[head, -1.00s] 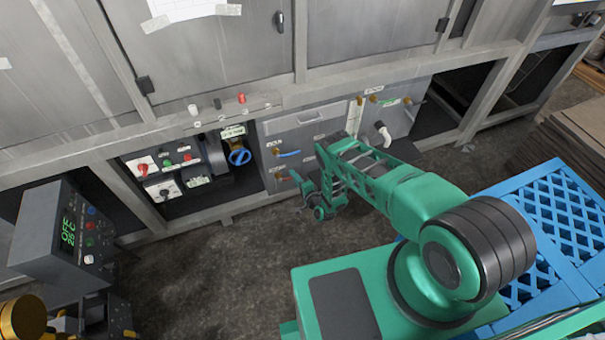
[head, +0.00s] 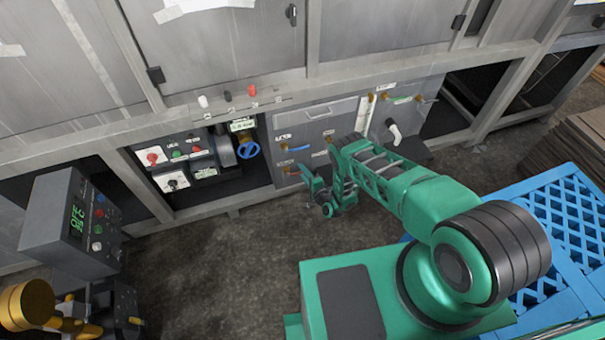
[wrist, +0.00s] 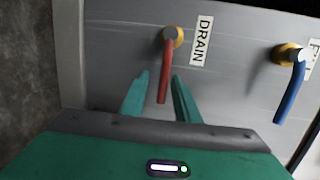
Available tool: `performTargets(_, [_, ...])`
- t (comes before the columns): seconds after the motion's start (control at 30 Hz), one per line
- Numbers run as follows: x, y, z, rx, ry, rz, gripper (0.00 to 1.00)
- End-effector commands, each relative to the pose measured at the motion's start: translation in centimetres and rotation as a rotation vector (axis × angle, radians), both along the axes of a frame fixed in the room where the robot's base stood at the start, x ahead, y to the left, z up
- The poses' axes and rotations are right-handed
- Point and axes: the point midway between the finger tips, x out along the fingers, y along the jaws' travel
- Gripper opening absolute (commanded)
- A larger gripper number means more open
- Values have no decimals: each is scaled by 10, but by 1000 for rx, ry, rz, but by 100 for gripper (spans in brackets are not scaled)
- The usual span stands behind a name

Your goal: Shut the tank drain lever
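The drain lever (wrist: 166,72) is a red handle on a brass pivot, beside a DRAIN label (wrist: 201,40) on the grey panel in the wrist view. It points down the picture, away from its pivot. My gripper (wrist: 160,97) is open, with one green finger on each side of the lever's free end. Gaps show between the lever and both fingers, so I see no grip on it. In the head view my gripper (head: 317,187) is low in front of the panel, and the red handle is hard to make out there.
A blue lever (wrist: 290,92) on a brass pivot is to the right on the same panel. A blue valve wheel (head: 248,150) and a switch box (head: 174,182) sit left of it in the head view. A control box (head: 70,222) stands left; a blue pallet (head: 560,215) lies right.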

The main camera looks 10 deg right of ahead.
Motion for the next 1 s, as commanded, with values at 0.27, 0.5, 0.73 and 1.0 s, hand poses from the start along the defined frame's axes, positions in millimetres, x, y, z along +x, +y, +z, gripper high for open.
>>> performTargets(0.27, [-7, 0, 2, 3, 0, 3, 29])
performTargets(0.5, [-44, -12, 7, 0, 2, 5, 29])
performTargets(0.73, [-81, -25, 14, 0, 3, 4, 29])
performTargets(1.0, [-99, -33, 17, 1, 1, 1, 29])
